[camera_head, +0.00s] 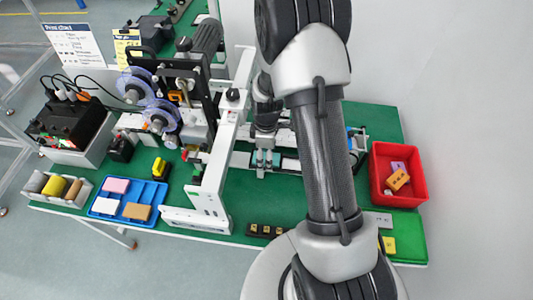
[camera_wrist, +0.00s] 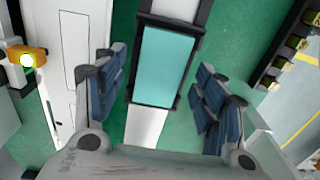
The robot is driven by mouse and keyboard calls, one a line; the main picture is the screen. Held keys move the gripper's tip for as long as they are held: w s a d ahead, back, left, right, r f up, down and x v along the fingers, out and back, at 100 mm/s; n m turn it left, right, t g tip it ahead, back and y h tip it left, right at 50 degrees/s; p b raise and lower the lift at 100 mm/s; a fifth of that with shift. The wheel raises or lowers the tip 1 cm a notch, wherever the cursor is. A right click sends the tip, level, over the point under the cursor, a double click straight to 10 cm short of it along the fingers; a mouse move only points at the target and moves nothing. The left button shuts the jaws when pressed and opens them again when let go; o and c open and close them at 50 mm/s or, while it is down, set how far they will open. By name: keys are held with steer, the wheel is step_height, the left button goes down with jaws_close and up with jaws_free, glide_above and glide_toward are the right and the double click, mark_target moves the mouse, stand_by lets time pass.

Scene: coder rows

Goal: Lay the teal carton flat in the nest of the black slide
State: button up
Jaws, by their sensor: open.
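The teal carton (camera_wrist: 164,68) lies flat inside the black nest (camera_wrist: 153,105) of the slide, in the upper middle of the wrist view. Dark edges of the nest show around its sides. My gripper (camera_wrist: 162,75) is open, with one blue-padded finger to the left of the carton and the other to the right, both apart from it. In the head view my gripper (camera_head: 265,160) hangs low over the slide beside the white frame, and my arm hides part of the slide.
The white frame (camera_head: 228,125) of the labelling machine stands close left of my gripper. A red bin (camera_head: 418,198) with small parts is at the right. A blue tray (camera_head: 157,190) with blocks lies at the left front. A dark strip of small parts (camera_head: 262,231) lies at the front edge.

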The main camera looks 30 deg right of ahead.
step_height(320, 180, up, 12)
stand_by(0.6)
